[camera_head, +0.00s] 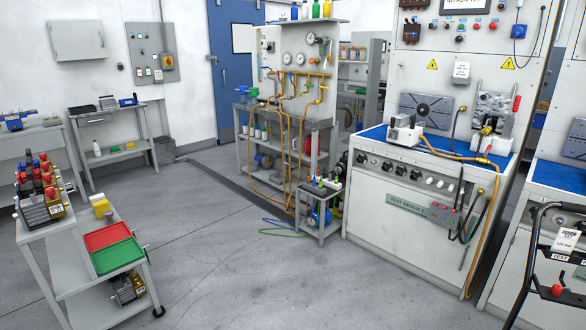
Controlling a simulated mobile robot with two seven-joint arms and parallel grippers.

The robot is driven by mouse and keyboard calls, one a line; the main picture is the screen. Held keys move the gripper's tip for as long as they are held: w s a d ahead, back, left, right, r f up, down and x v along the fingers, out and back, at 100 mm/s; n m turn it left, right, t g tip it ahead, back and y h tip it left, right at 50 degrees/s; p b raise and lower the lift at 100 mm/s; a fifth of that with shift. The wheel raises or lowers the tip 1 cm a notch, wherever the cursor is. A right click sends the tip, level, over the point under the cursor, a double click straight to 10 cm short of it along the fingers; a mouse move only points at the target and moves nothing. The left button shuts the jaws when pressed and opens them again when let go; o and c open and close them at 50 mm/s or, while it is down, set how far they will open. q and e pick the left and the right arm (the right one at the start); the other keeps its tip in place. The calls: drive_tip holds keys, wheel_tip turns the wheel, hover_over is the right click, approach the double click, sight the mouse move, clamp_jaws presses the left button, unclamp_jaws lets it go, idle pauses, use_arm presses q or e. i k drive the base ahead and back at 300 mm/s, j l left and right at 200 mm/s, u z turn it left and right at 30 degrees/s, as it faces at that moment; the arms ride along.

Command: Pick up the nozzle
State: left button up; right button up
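Neither of my grippers is in view. I cannot clearly make out which item is the nozzle at this distance. A test bench (376,207) with a blue top stands on the right. A grey machine or fixture (404,134) sits on its left part. An orange hose (445,154) runs from there across the top to brass fittings near the right edge, then hangs down the front. A small low trolley (321,233) with bottles and small parts stands left of the bench; its small items are too small to tell apart.
A grey cart (75,286) with a red tray (107,236) and a green tray (118,256) stands at the front left. A black cart handle (522,270) is at the front right. A piping rack (312,145) stands at the back. The middle floor (220,250) is mostly clear.

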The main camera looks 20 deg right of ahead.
sight(555, 288)
drive_tip(key=i+z, duration=0.35)
drive_tip(key=i, duration=0.25)
drive_tip(key=i+z, duration=0.4)
drive_tip(key=i, duration=0.15)
drive_tip(key=i+z, duration=0.5)
drive_tip(key=i+j+z, duration=0.2)
drive_tip(key=i+z, duration=0.5)
drive_tip(key=z, duration=0.15)
drive_tip(key=i+z, duration=0.2)
drive_tip(key=z, duration=0.2)
drive_tip(key=i+j+z, duration=0.2)
drive_tip(key=z, duration=0.2)
drive_tip(key=i+j+z, duration=0.35)
drive_tip(key=z, duration=0.15)
drive_tip(key=i, duration=0.1)
